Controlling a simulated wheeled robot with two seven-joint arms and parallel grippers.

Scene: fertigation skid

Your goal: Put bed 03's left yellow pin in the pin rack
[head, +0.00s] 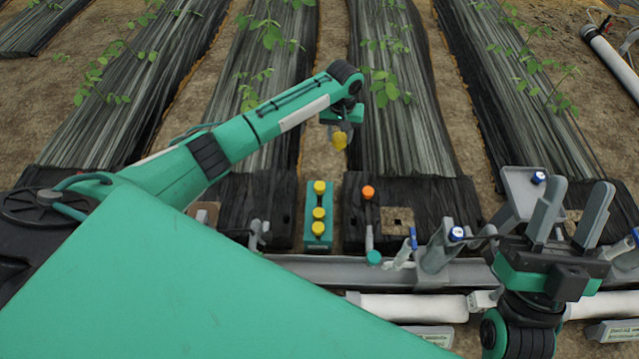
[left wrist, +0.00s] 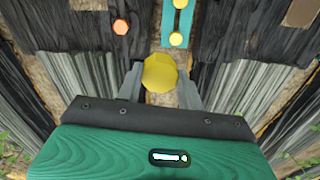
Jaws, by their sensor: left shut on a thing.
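My left gripper (head: 341,128) is shut on a yellow pin (head: 340,141) and holds it in the air, above the soil strip between two film-covered beds. In the left wrist view the yellow pin (left wrist: 160,73) sits between the two grey fingers. The teal pin rack (head: 312,240) stands nearer to me, below the left gripper in the head view, with yellow pins in it. Part of the rack (left wrist: 168,22) also shows in the left wrist view, apart from the held pin. My right gripper (head: 569,215) is open and empty at the right, fingers pointing up.
A grey rail (head: 320,268) and white pipe (head: 415,307) run across in front, with blue-capped valves (head: 457,234) on the right. Plants grow along the beds behind.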

